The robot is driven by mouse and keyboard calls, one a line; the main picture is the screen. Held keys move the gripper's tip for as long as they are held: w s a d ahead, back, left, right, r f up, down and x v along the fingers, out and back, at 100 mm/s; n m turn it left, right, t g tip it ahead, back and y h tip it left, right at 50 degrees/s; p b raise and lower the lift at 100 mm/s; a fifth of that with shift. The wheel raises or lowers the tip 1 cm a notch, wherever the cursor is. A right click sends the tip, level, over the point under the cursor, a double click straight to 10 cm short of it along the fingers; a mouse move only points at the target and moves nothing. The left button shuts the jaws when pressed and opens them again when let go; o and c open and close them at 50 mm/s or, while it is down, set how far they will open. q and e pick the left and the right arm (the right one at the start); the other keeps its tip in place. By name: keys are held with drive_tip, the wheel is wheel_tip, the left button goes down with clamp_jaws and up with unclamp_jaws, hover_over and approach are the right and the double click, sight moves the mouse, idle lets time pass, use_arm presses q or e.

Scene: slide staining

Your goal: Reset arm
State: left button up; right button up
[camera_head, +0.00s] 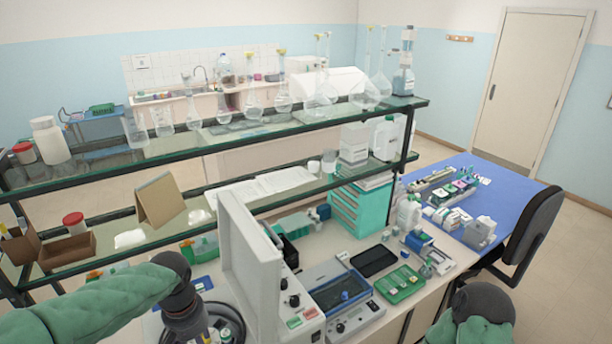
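My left arm, in a green sleeve, comes in from the lower left and ends in a dark grey wrist. The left gripper (195,334) points down at the bottom edge, in front of the white upright panel of a bench instrument (250,260). Its fingertips are too small and cut off to show whether they are open or shut. A green and black part of my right arm shows at the bottom right. My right gripper is not in view.
A two-level glass shelf (110,165) with flasks and bottles spans the bench. A blue-topped device (340,290), a green tray (398,283) and a black tray (374,260) sit right of the instrument. A blue table (510,192) and black chair (530,235) stand at right.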

use_arm(q)
drive_tip(key=d+f+m+h, duration=0.1)
drive_tip(key=d+f, duration=0.3)
drive_tip(key=f, duration=0.6)
drive_tip(key=d+f+h, duration=0.2)
drive_tip(key=d+f, duration=0.1)
drive_tip(key=f, duration=0.7)
drive_tip(key=s+d+f+n, duration=0.1)
drive_tip(key=s+d+f, duration=0.2)
drive_tip(key=s+f, duration=0.4)
drive_tip(key=s+d+f, duration=0.3)
drive_tip(key=s+f, duration=0.2)
drive_tip(key=f, duration=0.4)
drive_tip(key=a+b+x, duration=0.2)
drive_tip(key=b+x, duration=0.8)
drive_tip(key=b, duration=0.1)
drive_tip(key=w+a+f+b+x, duration=0.1)
drive_tip(key=a+b+x, duration=0.1)
drive_tip(key=b+x, duration=0.8)
drive_tip(key=shift+w+a+f+m+h+b, duration=0.25)
drive_tip(key=shift+f+m+h+b, duration=0.25)
drive_tip(key=shift+b, duration=0.3)
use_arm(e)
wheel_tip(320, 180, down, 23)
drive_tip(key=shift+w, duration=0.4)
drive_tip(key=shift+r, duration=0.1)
